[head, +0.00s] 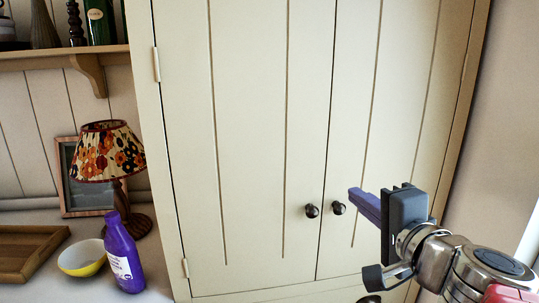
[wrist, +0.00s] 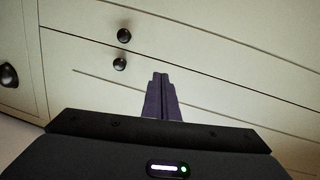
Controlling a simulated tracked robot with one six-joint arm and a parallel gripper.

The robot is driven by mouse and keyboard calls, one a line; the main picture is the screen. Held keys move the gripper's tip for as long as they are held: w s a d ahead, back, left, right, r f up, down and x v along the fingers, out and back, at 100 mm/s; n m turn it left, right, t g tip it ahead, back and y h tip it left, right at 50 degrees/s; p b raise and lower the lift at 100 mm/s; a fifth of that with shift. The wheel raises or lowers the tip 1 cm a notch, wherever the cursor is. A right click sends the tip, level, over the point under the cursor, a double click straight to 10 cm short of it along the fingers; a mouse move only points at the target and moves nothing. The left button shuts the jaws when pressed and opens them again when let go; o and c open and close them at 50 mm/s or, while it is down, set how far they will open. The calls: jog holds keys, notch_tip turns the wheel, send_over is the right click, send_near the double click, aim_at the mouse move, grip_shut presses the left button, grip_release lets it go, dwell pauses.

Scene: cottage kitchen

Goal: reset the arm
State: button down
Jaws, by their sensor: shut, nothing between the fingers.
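My gripper (head: 365,205) is at the right of the head view, raised in front of the right cupboard door, with its fingers pointing left toward the dark knobs. In the wrist view my gripper (wrist: 160,78) shows its two purple fingers pressed together, with nothing between them. I cannot tell how far the fingertips are from the door.
A cream cupboard (head: 250,120) with two shut doors fills the middle. At lower left, a counter holds a purple bottle (head: 122,255), a yellow and white bowl (head: 82,259), a wooden tray (head: 28,275), a floral lamp (head: 107,152) and a frame (head: 68,180). A shelf (head: 50,57) hangs above.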

jog(key=s+a+f+n+g+y, duration=0.1)
jog(key=s+a+f+n+g, duration=0.25)
jog(key=f, duration=0.35)
jog(key=s+a+f+n+g, duration=0.2)
jog(key=s+f+n+g, duration=0.15)
jog(key=f, duration=0.25)
jog(key=s+d+f+n+g+h, duration=0.3)
jog(key=s+f+n+h, duration=0.1)
jog(key=s+f+n, duration=0.3)
jog(key=shift+s+d+f+g, duration=0.3)
jog(key=shift+s+d+f, duration=0.05)
jog(key=shift+s+f, duration=0.35)
